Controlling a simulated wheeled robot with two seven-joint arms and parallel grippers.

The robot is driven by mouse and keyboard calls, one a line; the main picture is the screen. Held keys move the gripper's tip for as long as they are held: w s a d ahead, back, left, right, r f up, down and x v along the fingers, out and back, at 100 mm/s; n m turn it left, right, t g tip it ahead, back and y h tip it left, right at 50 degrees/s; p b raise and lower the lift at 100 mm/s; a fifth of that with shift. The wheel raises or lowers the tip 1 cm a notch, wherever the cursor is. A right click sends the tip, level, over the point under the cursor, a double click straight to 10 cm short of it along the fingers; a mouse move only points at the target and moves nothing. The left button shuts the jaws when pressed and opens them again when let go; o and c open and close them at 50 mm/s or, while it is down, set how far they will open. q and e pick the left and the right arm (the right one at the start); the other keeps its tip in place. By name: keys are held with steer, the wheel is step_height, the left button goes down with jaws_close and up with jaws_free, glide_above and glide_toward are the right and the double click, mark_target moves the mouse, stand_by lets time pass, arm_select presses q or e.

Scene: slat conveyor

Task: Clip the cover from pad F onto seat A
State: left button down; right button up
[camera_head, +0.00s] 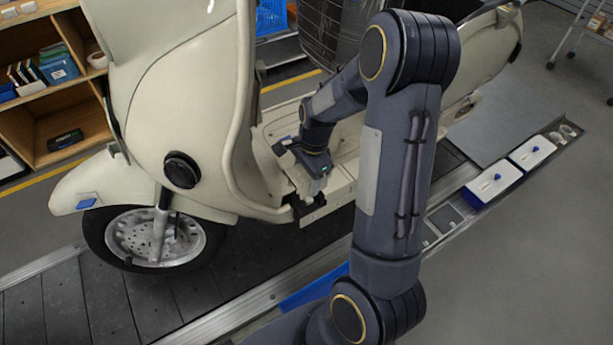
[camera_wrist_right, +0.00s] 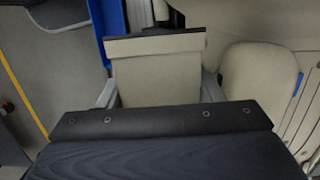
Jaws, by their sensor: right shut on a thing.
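My right gripper (camera_head: 304,188) is low beside the scooter's step-through, behind the front leg shield. It is shut on a cream cover (camera_wrist_right: 156,78), a flat panel with a dark upper edge, which lies between its grey fingers in the right wrist view. In the head view the gripper and scooter body make the held cover hard to separate. The cream scooter (camera_head: 185,85) stands on the slat conveyor. No letters are legible, so I cannot tell which spot is seat A or pad F. My left gripper is not in view.
Two white blocks with blue marks (camera_head: 494,184) (camera_head: 533,151) lie on the side rail at right, near empty recessed pads (camera_head: 445,217). A rounded cream part (camera_wrist_right: 258,84) is right of the held cover. Wooden shelves (camera_head: 45,120) stand at left. Dark slats (camera_head: 60,305) are clear at front left.

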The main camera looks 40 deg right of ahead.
steer(key=shift+f, duration=0.15)
stand_by(0.5)
steer(key=shift+f+b, duration=2.75)
steer(key=shift+f, duration=0.95)
steer(key=shift+f, duration=0.55)
steer(key=o, duration=0.9)
steer(key=shift+o, duration=0.9)
steer(key=shift+r, duration=0.1)
